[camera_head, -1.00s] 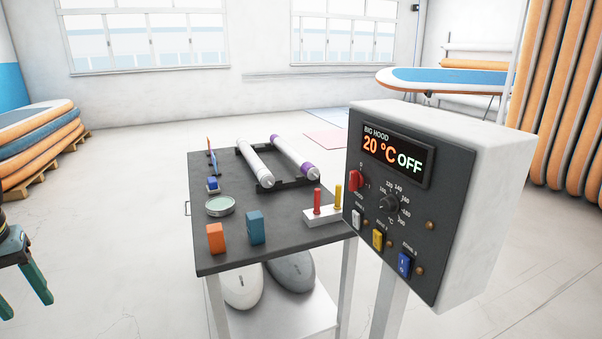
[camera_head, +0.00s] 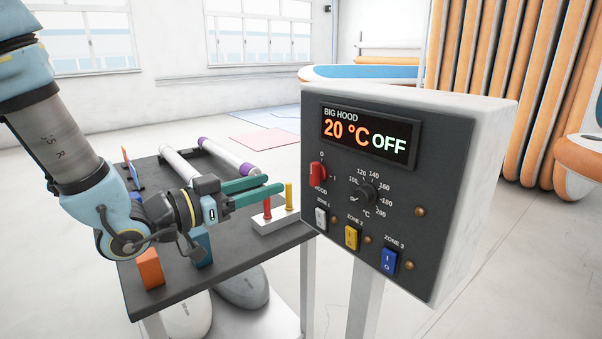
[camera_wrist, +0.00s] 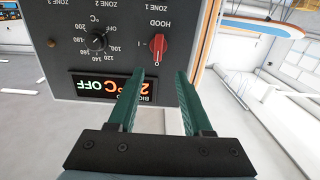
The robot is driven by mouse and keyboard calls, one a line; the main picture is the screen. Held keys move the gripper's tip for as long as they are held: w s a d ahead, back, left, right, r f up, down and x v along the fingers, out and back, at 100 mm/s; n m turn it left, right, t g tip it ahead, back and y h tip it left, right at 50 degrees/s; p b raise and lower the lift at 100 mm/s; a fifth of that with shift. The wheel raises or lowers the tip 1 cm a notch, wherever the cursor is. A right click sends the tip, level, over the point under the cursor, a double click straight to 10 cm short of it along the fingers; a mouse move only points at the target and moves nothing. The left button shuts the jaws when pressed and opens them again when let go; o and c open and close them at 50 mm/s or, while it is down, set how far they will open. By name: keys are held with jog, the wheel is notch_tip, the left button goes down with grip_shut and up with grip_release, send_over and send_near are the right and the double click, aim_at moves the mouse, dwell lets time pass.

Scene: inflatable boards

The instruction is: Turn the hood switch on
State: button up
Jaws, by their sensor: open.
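The hood control box (camera_head: 450,215) stands on a post at the right in the head view. Its display (camera_head: 366,135) reads "BIG HOOD 20 °C OFF". My gripper (camera_head: 282,185) has green fingers, open and empty. It points at the panel from the left, apart from the switch. It also shows in the wrist view (camera_wrist: 160,75).
The temperature dial (camera_head: 366,194) and the white (camera_head: 321,218), yellow (camera_head: 352,237) and blue (camera_head: 389,260) zone switches share the panel. Under my arm, the dark table (camera_head: 240,265) bears a red and yellow peg holder (camera_head: 275,218), an orange block (camera_head: 150,268) and rollers.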

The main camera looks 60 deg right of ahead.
aim_at(311, 169)
jog(key=p+x, duration=0.2)
jog(key=x, duration=0.3)
jog(key=p+x, duration=0.1)
jog(key=x, duration=0.5)
jog(key=shift+s+r+p, duration=0.15)
jog(key=shift+r+p, duration=0.05)
jog(key=shift+p, duration=0.2)
jog(key=shift+a, duration=0.1)
grip_shut()
